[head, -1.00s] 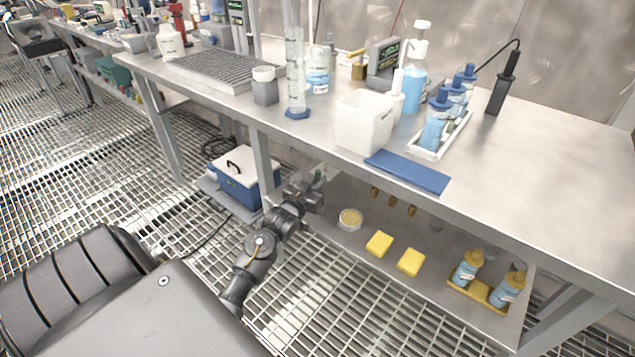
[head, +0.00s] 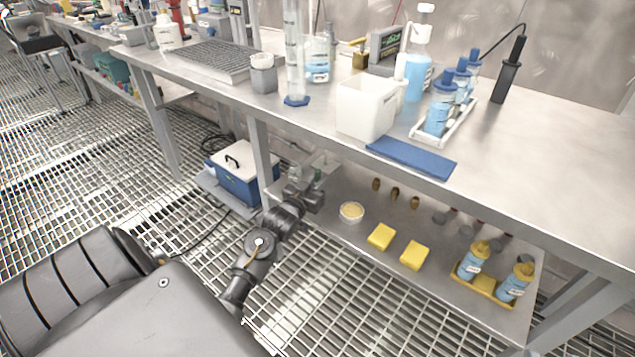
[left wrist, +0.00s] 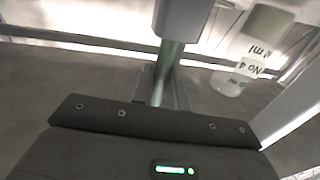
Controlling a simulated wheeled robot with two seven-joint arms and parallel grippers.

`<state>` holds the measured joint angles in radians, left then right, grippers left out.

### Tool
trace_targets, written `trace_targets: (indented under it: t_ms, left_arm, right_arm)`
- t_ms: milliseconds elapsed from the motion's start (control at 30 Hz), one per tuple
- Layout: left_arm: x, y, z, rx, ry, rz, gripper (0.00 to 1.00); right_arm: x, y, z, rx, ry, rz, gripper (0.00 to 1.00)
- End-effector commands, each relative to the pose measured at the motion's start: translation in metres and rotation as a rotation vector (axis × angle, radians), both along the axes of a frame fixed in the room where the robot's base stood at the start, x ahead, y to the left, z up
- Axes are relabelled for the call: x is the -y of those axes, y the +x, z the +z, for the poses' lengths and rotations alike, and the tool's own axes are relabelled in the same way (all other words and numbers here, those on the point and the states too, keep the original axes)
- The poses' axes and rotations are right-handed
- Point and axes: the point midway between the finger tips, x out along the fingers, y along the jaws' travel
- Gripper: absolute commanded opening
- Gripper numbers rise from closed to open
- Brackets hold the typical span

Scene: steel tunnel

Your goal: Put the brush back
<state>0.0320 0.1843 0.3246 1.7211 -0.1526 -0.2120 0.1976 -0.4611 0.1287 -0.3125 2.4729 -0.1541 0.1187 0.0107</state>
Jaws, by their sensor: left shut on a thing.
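My left gripper (head: 316,183) is at the left end of the lower shelf, under the bench top. In the left wrist view it is shut on a slim greenish upright thing (left wrist: 168,74), which I take to be the brush's handle. The brush's head and bristles cannot be made out. In the left wrist view a clear container with a printed label (left wrist: 250,48) stands to the right of the held thing, apart from it. My right gripper is not in view.
The lower shelf (head: 350,240) holds a small bowl (head: 351,212), two yellow sponges (head: 381,237) and blue bottles in a yellow tray (head: 485,285). The bench top (head: 540,160) above carries a white tub (head: 364,108) and a blue mat (head: 411,157). A blue cool box (head: 245,180) stands left of the shelf.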

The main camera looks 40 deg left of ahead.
Motion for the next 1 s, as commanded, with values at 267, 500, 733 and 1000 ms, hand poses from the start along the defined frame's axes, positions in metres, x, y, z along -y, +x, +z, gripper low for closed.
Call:
trace_targets:
  t_ms: [267,500,733,1000]
  left_arm:
    - [0.0,0.0,0.0,0.0,0.0,0.0,0.0]
    - [0.0,0.0,-0.001,0.0,0.0,0.0,0.0]
    - [0.0,0.0,-0.006,0.0,0.0,0.0,0.0]
    - [0.0,0.0,-0.011,-0.001,0.0,0.001,0.0]
  right_arm:
    - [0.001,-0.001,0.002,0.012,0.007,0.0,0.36]
    - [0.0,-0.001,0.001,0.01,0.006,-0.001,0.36]
    - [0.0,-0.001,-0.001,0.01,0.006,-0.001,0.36]
    - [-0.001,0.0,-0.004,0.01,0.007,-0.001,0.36]
